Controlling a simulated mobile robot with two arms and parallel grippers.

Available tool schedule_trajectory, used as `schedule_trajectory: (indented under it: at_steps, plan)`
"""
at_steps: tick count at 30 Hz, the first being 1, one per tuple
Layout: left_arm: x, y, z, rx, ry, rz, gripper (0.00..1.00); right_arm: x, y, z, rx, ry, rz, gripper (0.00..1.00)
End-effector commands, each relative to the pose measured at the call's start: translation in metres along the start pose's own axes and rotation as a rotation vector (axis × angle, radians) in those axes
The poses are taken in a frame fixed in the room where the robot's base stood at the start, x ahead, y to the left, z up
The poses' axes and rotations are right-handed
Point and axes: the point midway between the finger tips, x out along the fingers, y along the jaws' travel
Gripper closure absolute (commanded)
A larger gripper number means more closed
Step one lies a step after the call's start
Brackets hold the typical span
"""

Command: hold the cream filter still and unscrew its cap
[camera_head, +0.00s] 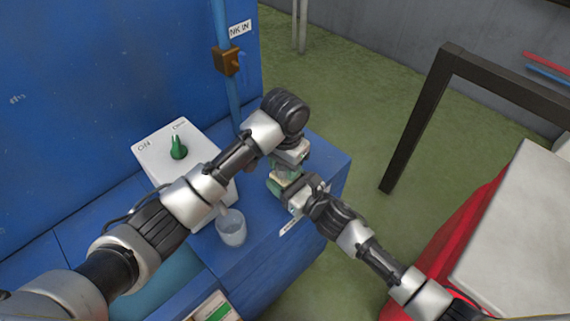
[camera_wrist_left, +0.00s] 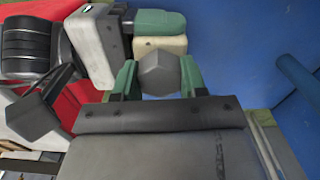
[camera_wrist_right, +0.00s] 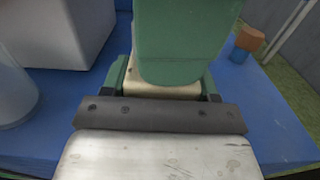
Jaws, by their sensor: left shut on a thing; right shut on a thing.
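The cream filter shows between the grippers in the left wrist view (camera_wrist_left: 148,46) and as a cream strip in the right wrist view (camera_wrist_right: 160,92). Its grey hexagonal cap (camera_wrist_left: 159,74) sits between the green fingers of my left gripper (camera_wrist_left: 155,80), which is shut on it. My right gripper (camera_wrist_right: 163,88) is shut on the cream body. In the head view both grippers meet above the blue bench corner, the left from above and the right from the front; the filter is mostly hidden there. A green left finger (camera_wrist_right: 185,40) covers much of the right wrist view.
A white switch box (camera_head: 165,155) with a green knob (camera_head: 178,147) stands left of the grippers. A pale cup (camera_head: 231,229) is on the blue bench (camera_head: 262,262). A blue pipe (camera_head: 222,25) with a brown fitting (camera_head: 228,62) rises behind. Green floor lies to the right.

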Motion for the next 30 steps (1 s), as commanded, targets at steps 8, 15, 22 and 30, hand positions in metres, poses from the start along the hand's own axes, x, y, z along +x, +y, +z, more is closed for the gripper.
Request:
schedule_trajectory:
  at_steps: [8,15,22,30]
  plan:
    - [-0.007,0.0,0.0,0.001,0.002,0.001,0.86,0.0,0.0,0.0,0.0,0.0,0.0,0.83]
    - [-0.013,0.0,0.0,0.0,0.001,0.001,0.86,0.0,0.0,0.0,0.0,0.0,0.0,0.83]
    - [-0.019,0.0,-0.001,0.0,0.001,0.001,0.86,0.0,0.0,0.0,0.0,0.0,0.0,0.83]
    - [-0.026,0.0,0.0,0.001,0.001,0.0,0.86,0.0,0.0,0.0,0.0,0.0,-0.001,0.83]
